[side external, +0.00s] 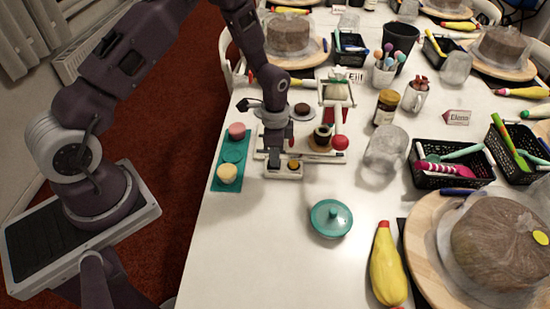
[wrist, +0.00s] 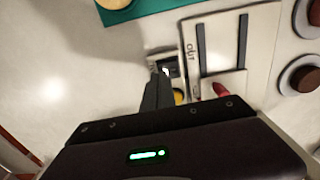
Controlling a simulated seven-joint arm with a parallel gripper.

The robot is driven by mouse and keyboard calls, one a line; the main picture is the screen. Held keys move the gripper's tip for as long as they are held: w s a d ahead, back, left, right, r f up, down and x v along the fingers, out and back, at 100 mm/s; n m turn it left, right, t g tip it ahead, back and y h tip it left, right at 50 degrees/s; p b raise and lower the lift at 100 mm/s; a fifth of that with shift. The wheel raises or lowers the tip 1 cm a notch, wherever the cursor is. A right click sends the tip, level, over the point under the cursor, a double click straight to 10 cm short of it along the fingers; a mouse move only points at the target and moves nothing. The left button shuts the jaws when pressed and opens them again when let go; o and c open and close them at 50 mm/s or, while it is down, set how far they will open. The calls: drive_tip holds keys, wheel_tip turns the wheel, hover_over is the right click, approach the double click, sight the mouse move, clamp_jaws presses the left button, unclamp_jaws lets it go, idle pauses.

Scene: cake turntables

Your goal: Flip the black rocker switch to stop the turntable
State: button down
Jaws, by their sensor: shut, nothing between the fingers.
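In the side view, my gripper (side external: 274,152) points down just behind a small pale switch box (side external: 284,174) near the table's left side. The box carries a dark switch (side external: 274,164) and an amber button (side external: 294,164). In the wrist view, my shut gripper (wrist: 158,78) is close beside the black rocker switch (wrist: 170,67), with the yellow button (wrist: 179,96) partly hidden behind the fingers. I cannot tell whether the fingers touch the switch, or which way it is tipped. I cannot clearly make out which part is the turntable; a white apparatus (side external: 335,91) stands behind.
A teal tray (side external: 232,152) with pink and cream round pieces lies left of my gripper. A red ball (side external: 340,142) is close right. A teal lidded pot (side external: 330,218) stands in front, and a glass jar (side external: 386,150) farther right. The table's front left is clear.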

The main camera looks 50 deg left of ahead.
drive_tip(key=shift+f, duration=0.6)
drive_tip(key=shift+w+a+r, duration=0.3)
drive_tip(key=shift+w+a, duration=0.2)
drive_tip(key=shift+w, duration=0.05)
wheel_tip(320, 180, up, 14)
drive_tip(key=s+d, duration=0.2)
idle(0.5)
